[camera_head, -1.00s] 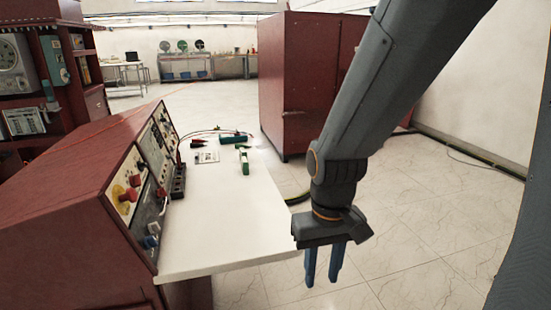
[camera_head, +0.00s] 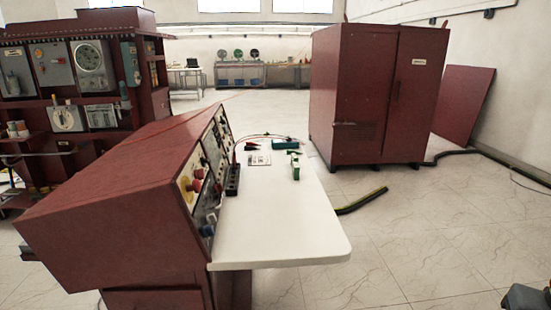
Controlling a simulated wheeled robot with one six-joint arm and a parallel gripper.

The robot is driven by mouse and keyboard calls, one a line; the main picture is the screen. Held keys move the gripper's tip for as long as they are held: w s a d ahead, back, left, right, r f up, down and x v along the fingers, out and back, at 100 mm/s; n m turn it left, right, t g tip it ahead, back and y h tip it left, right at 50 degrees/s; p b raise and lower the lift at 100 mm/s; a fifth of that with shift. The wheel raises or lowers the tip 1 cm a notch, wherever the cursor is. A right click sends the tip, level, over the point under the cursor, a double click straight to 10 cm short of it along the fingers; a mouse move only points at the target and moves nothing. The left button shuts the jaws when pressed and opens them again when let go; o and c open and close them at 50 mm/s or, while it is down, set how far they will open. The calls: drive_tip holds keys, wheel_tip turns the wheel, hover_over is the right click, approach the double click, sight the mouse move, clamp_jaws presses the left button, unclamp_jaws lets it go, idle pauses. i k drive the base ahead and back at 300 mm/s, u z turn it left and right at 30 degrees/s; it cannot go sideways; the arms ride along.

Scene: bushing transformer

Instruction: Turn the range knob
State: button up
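The sloped control panel (camera_head: 212,165) faces right on the red console (camera_head: 125,190) at the left of the head view. Red knobs (camera_head: 195,185) show on its near part, seen at a steep angle. I cannot tell which control is the range knob or how it is set. A dark grey piece (camera_head: 527,298), probably part of my arm, shows at the bottom right corner, well apart from the panel. My gripper's fingers are out of view.
A white tabletop (camera_head: 275,225) juts from the console, its near part bare. A dark terminal block (camera_head: 232,180), a green clamp (camera_head: 296,167) and a cable lie on it. A red cabinet (camera_head: 365,95) stands behind. Open tiled floor lies to the right.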

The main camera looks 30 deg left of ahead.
sight(204, 161)
drive_tip(key=z, duration=0.2)
drive_tip(key=i, duration=1.95)
drive_tip(key=u, duration=0.65)
drive_tip(key=i, duration=1.05)
drive_tip(key=u, duration=1.7)
drive_tip(key=i, duration=0.65)
drive_tip(key=u, duration=0.5)
